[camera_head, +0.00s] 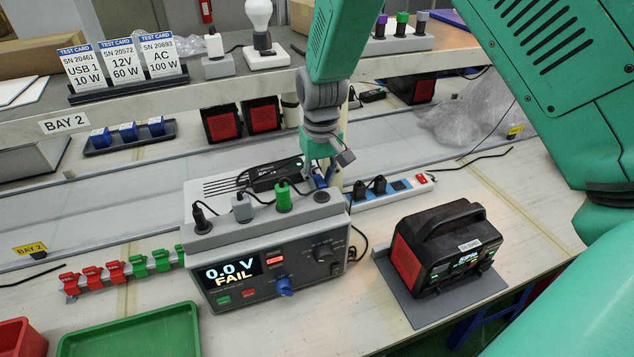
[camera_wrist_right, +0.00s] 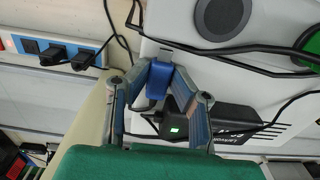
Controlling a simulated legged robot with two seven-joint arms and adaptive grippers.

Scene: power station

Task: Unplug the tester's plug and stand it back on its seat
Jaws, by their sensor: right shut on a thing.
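The grey tester (camera_head: 275,250) stands mid-table and reads "0.0 V FAIL". On its top ledge stand a black plug (camera_head: 201,218), a grey plug (camera_head: 242,208) and a green plug (camera_head: 283,196), with a dark round seat (camera_head: 321,197) at the right end. My right gripper (camera_head: 323,180) is at the tester's back right. It is shut on a blue plug (camera_wrist_right: 158,80), which shows between its fingertips in the wrist view. Whether the plug touches the tester is hidden. The black power station (camera_head: 445,255) stands to the right. My left gripper is not in view.
A power strip (camera_head: 390,190) with black plugs lies behind the tester. A black adapter (camera_head: 276,174) and loose cables lie close by the gripper. Red and green clips (camera_head: 115,271) and a green tray (camera_head: 130,335) are at left. Test cards (camera_head: 120,65) stand on the shelf.

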